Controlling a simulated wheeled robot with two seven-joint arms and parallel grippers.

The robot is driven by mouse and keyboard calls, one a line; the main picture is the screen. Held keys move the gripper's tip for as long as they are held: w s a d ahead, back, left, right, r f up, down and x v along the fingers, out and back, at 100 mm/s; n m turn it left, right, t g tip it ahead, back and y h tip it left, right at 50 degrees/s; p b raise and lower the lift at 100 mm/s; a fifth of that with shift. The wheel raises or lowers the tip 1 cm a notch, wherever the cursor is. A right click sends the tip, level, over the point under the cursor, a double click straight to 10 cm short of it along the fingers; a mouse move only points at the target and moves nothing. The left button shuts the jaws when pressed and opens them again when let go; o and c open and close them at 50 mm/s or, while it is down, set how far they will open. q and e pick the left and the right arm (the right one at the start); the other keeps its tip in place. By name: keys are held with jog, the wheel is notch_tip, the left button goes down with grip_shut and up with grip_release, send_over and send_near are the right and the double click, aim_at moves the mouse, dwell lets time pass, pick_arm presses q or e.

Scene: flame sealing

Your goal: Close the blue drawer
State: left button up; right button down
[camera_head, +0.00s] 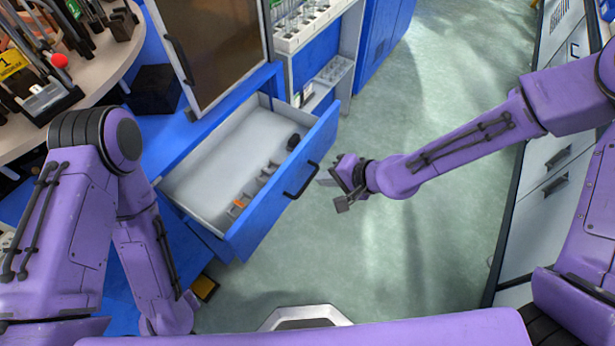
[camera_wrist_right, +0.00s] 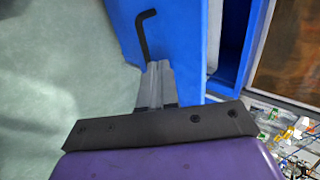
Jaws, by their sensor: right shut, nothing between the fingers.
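The blue drawer (camera_head: 270,197) stands pulled out of the blue cabinet, with its white inside showing in the head view. Its black handle (camera_head: 301,181) is on the outer face. My right gripper (camera_head: 325,180) is shut and empty, with its fingertips just to the right of the handle. In the right wrist view the shut fingers (camera_wrist_right: 155,75) point at the drawer front, and the black handle (camera_wrist_right: 143,35) rises just beyond them. I cannot tell whether they touch. My left arm comes in from the left; its gripper is not visible.
Small items and a dark object (camera_head: 293,142) lie in the drawer. A cabinet door with a brown panel (camera_head: 215,40) stands above it. A round table (camera_head: 120,70) with tools is at the upper left. White drawers (camera_head: 555,190) line the right. The floor between is clear.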

aim_at(294, 180)
jog(key=x, duration=0.9)
jog(key=shift+w+f, duration=0.15)
jog(key=shift+f, duration=0.05)
